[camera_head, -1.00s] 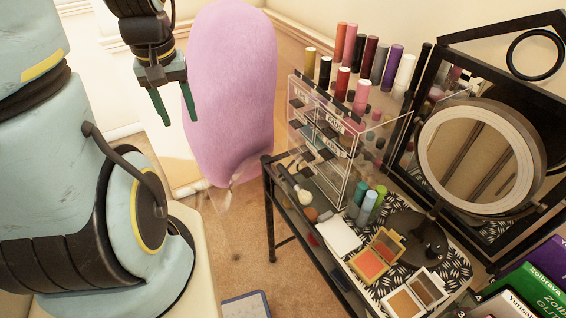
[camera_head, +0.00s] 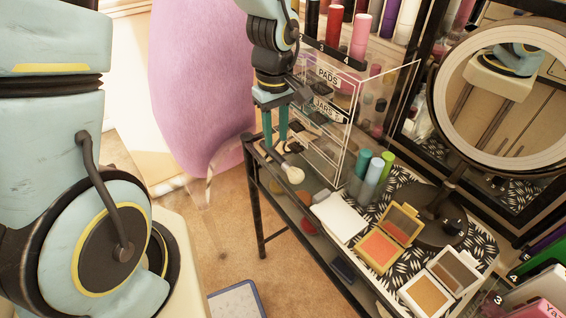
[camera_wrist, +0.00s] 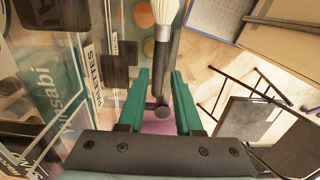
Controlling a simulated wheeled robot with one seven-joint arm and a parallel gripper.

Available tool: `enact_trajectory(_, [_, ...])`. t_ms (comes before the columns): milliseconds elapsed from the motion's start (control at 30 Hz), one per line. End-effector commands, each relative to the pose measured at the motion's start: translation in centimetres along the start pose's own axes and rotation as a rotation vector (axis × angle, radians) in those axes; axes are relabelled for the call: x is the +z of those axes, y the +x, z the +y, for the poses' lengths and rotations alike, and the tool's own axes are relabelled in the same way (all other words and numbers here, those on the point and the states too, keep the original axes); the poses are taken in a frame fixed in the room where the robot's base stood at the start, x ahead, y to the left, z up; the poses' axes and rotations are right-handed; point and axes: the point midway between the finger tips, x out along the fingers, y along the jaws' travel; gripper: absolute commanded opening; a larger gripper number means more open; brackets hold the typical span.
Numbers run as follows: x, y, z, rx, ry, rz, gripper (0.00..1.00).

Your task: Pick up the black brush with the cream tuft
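The black brush has a cream tuft (camera_head: 291,172), which shows just right of my fingertips in the head view. It lies near the left edge of the narrow black-framed table. In the wrist view the cream tuft (camera_wrist: 165,10) is at the top, with a pale ferrule below it and the dark handle (camera_wrist: 162,65) running down toward my fingers. My gripper (camera_head: 276,148) points down over the handle end. In the wrist view my gripper (camera_wrist: 161,105) has its green fingers apart, one on each side of the handle line, with gaps visible. The exact handle contact is hidden.
A clear drawer organizer (camera_head: 335,130) with labels stands close beside my gripper. Small bottles (camera_head: 362,178), a white card (camera_head: 338,216), open compacts (camera_head: 388,240) and a round mirror (camera_head: 436,90) fill the table. A pink fuzzy form (camera_head: 200,80) stands behind, left.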

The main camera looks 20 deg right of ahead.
Motion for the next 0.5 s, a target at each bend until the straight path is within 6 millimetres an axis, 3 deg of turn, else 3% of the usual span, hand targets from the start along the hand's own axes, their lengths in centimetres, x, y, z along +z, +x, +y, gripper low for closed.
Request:
enact_trajectory(167, [-0.1,1.0,0.0,-0.001,0.002,-0.001,0.34])
enact_trajectory(500, [-0.8,5.2,0.1,-0.002,0.002,-0.002,0.34])
